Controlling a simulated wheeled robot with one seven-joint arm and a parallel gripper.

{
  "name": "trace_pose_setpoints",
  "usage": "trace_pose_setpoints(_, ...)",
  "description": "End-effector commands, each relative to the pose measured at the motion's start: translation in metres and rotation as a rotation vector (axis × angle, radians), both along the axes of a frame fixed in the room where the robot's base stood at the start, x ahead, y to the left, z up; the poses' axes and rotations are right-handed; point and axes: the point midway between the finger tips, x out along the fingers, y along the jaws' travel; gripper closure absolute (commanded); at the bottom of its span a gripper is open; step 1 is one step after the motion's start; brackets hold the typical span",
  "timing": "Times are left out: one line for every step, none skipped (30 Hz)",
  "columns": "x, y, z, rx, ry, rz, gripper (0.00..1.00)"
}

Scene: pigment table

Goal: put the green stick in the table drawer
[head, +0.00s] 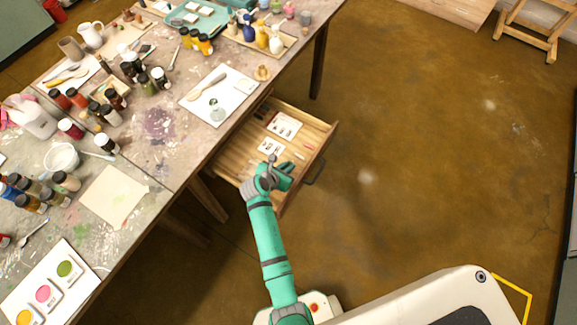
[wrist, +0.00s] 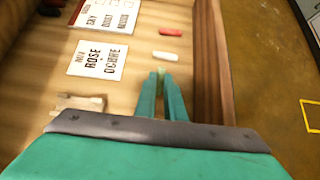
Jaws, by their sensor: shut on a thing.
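The table drawer (head: 236,161) is pulled open, and its wooden floor (wrist: 140,45) fills much of the wrist view. My gripper (wrist: 160,80) is over the inside of the drawer, near its front wall. Its fingers are shut on a small pale green piece (wrist: 160,71), which shows between the tips and looks like the green stick. Most of it is hidden by the fingers. I cannot tell whether it touches the drawer floor. In the head view my arm covers the held piece.
In the drawer lie a white stick (wrist: 166,56), a red stick (wrist: 171,32), a lettered card (wrist: 97,59) and another card (wrist: 108,15). The drawer's front wall (wrist: 212,60) is close on the right. The table (head: 160,150) is crowded with bottles.

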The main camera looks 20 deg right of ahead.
Motion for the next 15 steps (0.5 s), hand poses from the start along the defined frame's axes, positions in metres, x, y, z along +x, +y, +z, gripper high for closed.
trace_pose_setpoints(0.0003,0.0008,-0.0003,0.000,0.000,0.001,0.83)
trace_pose_setpoints(0.0004,0.0010,-0.0002,0.000,0.000,0.001,0.76)
trace_pose_setpoints(0.0004,0.0010,-0.0002,0.000,0.000,0.001,0.72)
trace_pose_setpoints(0.0003,0.0008,-0.0002,0.000,0.000,0.001,0.72)
trace_pose_setpoints(0.0001,0.0003,-0.0002,0.000,0.001,0.001,0.72)
trace_pose_setpoints(-0.0002,-0.0004,-0.0002,0.000,0.001,-0.001,0.72)
trace_pose_setpoints(-0.0004,-0.0013,-0.0002,0.000,0.000,-0.002,0.72)
trace_pose_setpoints(-0.0005,-0.0019,-0.0002,0.000,0.000,-0.003,0.72)
trace_pose_setpoints(-0.0006,-0.0022,-0.0002,0.000,0.000,-0.003,0.72)
trace_pose_setpoints(-0.0007,-0.0025,-0.0001,0.000,0.000,-0.004,0.72)
trace_pose_setpoints(-0.0008,-0.0027,0.0001,0.000,0.000,-0.005,0.72)
trace_pose_setpoints(-0.0009,-0.0031,0.0010,0.000,0.000,-0.005,0.72)
trace_pose_setpoints(-0.0009,-0.0032,0.0021,0.000,0.000,-0.005,0.72)
trace_pose_setpoints(-0.0016,-0.0025,0.0033,0.000,0.000,-0.005,0.72)
trace_pose_setpoints(-0.0032,-0.0003,0.0052,-0.001,0.001,-0.004,0.72)
